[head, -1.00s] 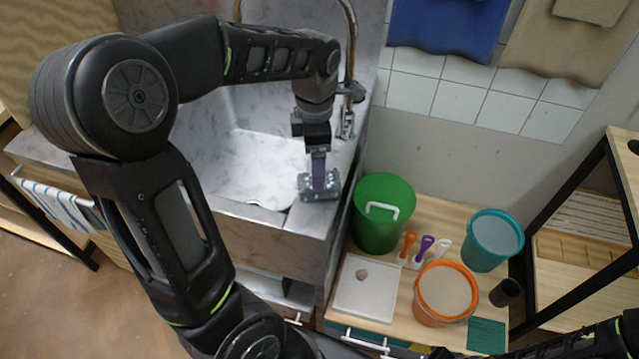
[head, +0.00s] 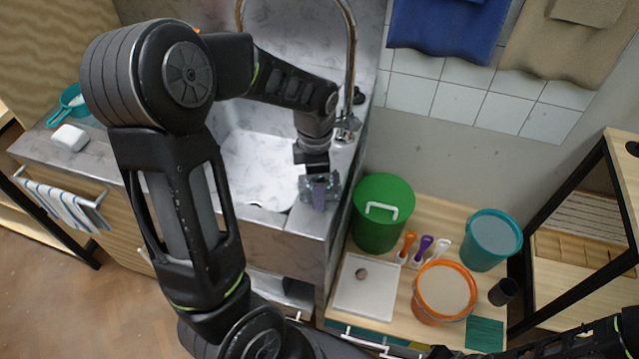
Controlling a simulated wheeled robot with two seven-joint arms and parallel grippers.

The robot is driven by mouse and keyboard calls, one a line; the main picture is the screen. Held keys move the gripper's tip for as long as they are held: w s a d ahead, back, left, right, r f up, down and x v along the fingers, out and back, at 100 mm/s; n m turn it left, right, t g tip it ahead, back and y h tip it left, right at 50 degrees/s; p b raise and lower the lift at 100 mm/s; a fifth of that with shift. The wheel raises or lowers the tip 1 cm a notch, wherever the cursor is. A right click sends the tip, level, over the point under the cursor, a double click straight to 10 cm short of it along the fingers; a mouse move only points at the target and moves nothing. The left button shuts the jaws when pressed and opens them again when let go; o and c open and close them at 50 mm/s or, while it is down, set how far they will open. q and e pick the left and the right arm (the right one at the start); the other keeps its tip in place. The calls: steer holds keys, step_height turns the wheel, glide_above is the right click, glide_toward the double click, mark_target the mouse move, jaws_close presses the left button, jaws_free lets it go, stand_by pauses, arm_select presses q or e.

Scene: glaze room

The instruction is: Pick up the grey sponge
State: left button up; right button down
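A small grey block (head: 333,194), apparently the grey sponge, is on the counter strip at the sink's right front corner. My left gripper (head: 319,186) comes down over it from above. Its purplish-grey fingers overlap the block in the head view, so I cannot tell whether they are open around it or shut on it. Much of the block is hidden by the fingers. My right arm comes in low at the right edge; its gripper (head: 440,352) is a dark shape at the bottom edge, too unclear to read.
The sink (head: 262,165) and its tall tap (head: 351,60) are close to my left arm. A green bucket (head: 382,232) stands right of the counter edge. A white block (head: 70,138) and teal strainer (head: 72,102) lie on the left counter. An orange bucket (head: 417,308) and white tray (head: 350,300) are lower right.

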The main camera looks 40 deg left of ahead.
arm_select(q)
steer(key=shift+c, duration=0.4)
steer(key=c, duration=1.5)
steer(key=shift+r+b, duration=0.55)
steer(key=shift+r, duration=4.5)
